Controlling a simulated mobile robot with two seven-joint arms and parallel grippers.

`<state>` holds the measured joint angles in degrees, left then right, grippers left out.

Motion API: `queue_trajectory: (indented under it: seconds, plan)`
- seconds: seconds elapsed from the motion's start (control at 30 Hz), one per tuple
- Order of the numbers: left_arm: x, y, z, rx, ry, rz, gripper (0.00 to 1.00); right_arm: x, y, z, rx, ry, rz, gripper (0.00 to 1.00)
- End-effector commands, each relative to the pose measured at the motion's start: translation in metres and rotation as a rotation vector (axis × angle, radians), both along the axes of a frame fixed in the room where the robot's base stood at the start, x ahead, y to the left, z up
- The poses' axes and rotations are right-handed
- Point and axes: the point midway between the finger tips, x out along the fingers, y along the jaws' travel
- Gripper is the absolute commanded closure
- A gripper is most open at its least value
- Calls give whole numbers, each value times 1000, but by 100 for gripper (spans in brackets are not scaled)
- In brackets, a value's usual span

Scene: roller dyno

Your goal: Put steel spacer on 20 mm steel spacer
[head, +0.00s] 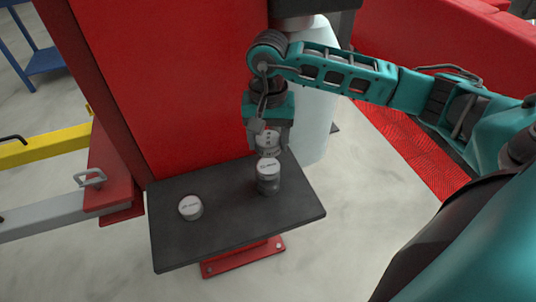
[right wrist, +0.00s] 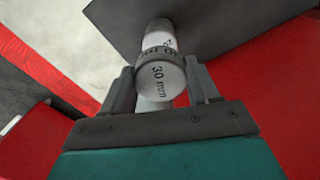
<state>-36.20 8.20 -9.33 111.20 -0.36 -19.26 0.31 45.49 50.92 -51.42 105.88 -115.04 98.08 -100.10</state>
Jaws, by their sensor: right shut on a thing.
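My right gripper (head: 268,145) is shut on a round steel spacer (head: 267,137) with a pale label. In the right wrist view the gripper (right wrist: 158,85) has a finger on each side of this spacer, whose face reads "30 mm" (right wrist: 160,82). Just below it in the head view, a taller steel cylinder (head: 268,181) with a white top label stands upright on the dark plate; whether it is one piece or a stack, I cannot tell. Whether the held spacer touches it is unclear. Another low spacer (head: 190,208) lies flat, label up, at the left. My left gripper is out of view.
The dark plate (head: 230,230) has bare room at its front and between the spacers. A red column (head: 180,90) rises right behind it, and a pale cylinder (head: 317,120) stands behind right. A yellow arm (head: 50,146) and a grey arm (head: 45,217) lie left.

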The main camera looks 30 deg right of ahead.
Motion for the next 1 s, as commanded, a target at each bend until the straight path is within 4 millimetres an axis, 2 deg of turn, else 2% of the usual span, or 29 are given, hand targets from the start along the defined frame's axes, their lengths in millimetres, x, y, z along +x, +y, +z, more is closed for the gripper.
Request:
queue_trajectory:
  seconds: [0.27,0.5,0.87,0.9,1.0]
  plan:
    - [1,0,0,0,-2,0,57,0,0,-23,0,0,0,79]
    - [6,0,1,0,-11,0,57,0,0,-55,0,-1,0,79]
    - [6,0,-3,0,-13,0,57,1,0,-60,0,-3,0,79]
    - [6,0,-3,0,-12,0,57,0,0,-59,0,-2,0,38]
    - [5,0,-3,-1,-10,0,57,0,0,-59,0,-1,0,29]
